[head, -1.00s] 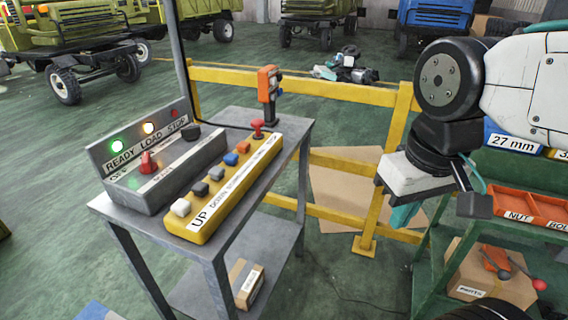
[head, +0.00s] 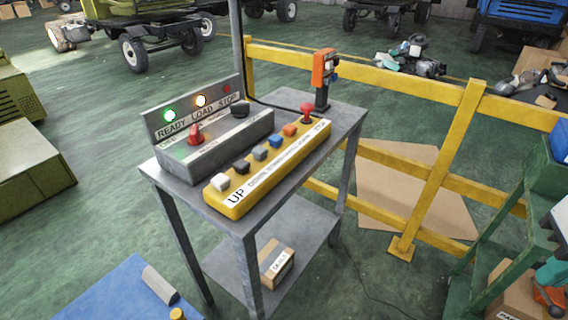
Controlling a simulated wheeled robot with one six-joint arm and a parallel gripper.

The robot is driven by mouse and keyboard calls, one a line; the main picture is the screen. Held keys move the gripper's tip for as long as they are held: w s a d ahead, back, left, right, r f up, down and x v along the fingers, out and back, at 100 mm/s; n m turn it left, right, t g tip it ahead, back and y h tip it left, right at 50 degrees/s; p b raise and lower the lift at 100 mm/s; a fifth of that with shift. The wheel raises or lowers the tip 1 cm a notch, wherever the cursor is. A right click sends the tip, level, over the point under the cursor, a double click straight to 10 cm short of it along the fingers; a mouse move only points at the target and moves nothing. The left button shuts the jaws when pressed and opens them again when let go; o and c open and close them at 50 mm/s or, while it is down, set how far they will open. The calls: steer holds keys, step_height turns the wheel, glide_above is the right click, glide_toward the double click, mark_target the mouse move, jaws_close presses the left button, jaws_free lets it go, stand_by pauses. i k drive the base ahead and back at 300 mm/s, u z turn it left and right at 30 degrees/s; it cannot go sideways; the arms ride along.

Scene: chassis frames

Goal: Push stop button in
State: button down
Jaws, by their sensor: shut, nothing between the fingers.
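The red mushroom-shaped stop button (head: 307,112) stands up at the far end of the yellow control box (head: 238,205). A row of white, black, grey, blue and orange buttons lies nearer along the same box. The box rests on a grey metal table (head: 335,150). My gripper (head: 552,272) shows only in part at the right edge, with a white body piece and a teal finger part. It is shut and holds nothing. It is well to the right of the stop button and apart from it.
A grey panel (head: 215,140) with lamps and a red knob (head: 195,134) sits left of the yellow box. An orange device (head: 324,70) stands behind the button. A yellow railing (head: 440,170) runs behind the table. A green shelf (head: 490,240) stands at right.

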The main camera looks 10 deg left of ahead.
mark_target(307, 108)
steer(key=z, duration=0.05)
steer(key=k, duration=0.5)
steer(key=u, duration=0.85)
steer(key=i, duration=1)
steer(key=z, duration=0.6)
steer(key=k, duration=0.65)
steer(key=z, duration=0.65)
steer(key=i, duration=0.85)
steer(key=u, duration=0.45)
